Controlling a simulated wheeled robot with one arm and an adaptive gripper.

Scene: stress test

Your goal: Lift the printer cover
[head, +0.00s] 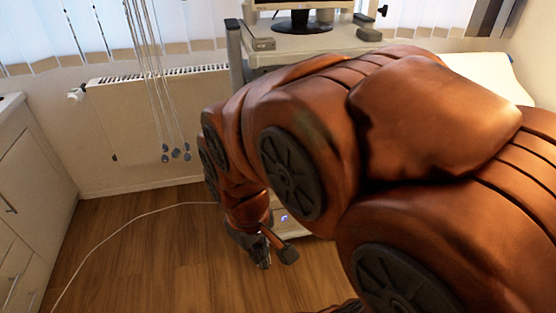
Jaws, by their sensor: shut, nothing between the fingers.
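My gripper (265,263) is dark, points down and is shut and empty at the end of my orange-red arm, left of the picture's middle and low over the floor. A pale boxy unit (285,216) with a small blue mark shows just behind and right of it, low in the cart. It may be the printer, but my arm hides most of it. I cannot make out a cover or its position. I cannot tell whether my gripper touches the unit.
A light cart (335,42) with a monitor on top stands behind my arm. A radiator (115,120) with hanging cords (165,90) is on the back wall. A white cabinet (30,190) stands at left. A pale cable (110,240) crosses the otherwise clear wood floor (165,260).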

